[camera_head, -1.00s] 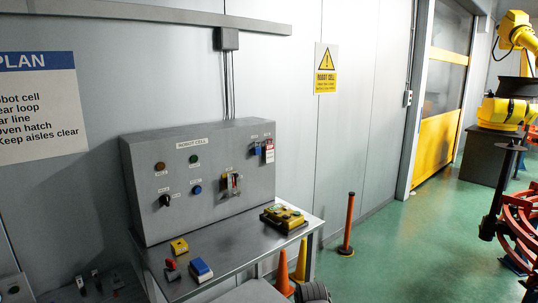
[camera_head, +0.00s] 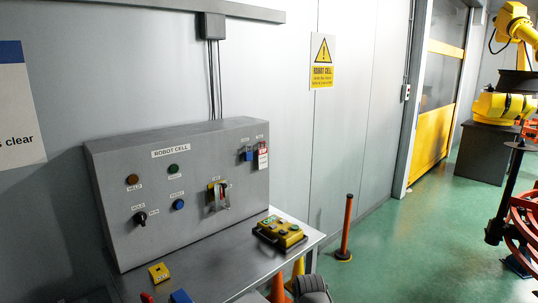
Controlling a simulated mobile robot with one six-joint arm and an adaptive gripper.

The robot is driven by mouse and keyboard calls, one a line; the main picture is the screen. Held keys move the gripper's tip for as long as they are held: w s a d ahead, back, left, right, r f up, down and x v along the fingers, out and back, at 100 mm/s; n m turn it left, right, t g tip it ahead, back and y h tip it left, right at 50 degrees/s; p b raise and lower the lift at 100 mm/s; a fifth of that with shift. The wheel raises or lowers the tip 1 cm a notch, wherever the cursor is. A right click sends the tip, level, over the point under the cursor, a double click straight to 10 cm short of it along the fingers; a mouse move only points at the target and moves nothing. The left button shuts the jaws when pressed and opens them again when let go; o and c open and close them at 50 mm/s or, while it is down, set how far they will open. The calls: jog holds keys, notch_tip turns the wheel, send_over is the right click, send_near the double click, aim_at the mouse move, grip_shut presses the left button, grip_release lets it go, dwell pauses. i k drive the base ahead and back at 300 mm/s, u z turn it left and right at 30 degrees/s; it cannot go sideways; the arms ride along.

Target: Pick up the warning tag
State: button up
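A small red-and-white tag (camera_head: 263,158), which looks like the warning tag, hangs at the upper right of the grey control panel (camera_head: 135,235) marked ROBOT CELL. Something red, perhaps a padlock, is at its top. The tag's print is too small to read. My gripper is not in view; a grey, rounded part at the bottom edge may belong to my arm.
A yellow-and-black pendant (camera_head: 280,233) lies on the grey bench (camera_head: 235,270) below the tag. Orange and yellow cones and an orange post (camera_head: 346,230) stand right of the bench. Green floor is open beyond.

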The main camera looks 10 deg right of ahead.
aim_at(262, 152)
jog(key=i, duration=1.05)
jog(key=u, duration=0.1)
